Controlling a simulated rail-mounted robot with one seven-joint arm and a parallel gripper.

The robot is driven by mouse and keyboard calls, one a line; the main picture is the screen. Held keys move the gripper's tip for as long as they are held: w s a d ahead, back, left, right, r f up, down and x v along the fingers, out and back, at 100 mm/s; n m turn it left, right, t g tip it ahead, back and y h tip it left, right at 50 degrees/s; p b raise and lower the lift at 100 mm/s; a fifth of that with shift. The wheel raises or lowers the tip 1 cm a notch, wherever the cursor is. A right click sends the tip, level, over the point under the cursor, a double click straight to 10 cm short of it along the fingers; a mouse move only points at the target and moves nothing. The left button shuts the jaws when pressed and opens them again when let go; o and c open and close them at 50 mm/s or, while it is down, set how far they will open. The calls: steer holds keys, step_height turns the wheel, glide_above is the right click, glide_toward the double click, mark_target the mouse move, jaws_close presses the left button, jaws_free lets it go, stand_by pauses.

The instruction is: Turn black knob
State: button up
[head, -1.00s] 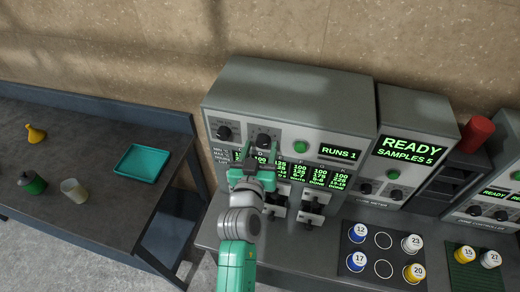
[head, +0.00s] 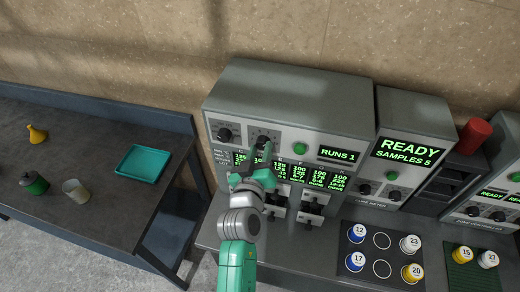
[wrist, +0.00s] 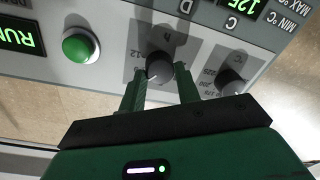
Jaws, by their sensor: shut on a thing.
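The black knob (wrist: 159,68) is on the grey front panel, in the middle of the wrist view, with a small white mark near its lower left rim. My gripper (wrist: 160,84) has one green finger on each side of it and is shut on it. In the head view, my gripper (head: 263,152) reaches the panel of the large grey machine (head: 285,92) and partly covers this knob. A second black knob (head: 225,134) is to its left and free. It also shows on the right in the wrist view (wrist: 230,82).
A green button (head: 300,149) and a RUNS 1 display (head: 339,155) are right of my gripper. Green number displays and levers (head: 311,209) lie below. A READY machine (head: 410,148) and a rack of numbered samples (head: 383,250) stand right. A table with a teal tray (head: 143,164) is left.

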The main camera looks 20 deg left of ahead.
steer(key=shift+n+p, duration=0.45)
steer(key=shift+n, duration=1.25)
steer(key=o, duration=1)
steer(key=shift+c, duration=0.2)
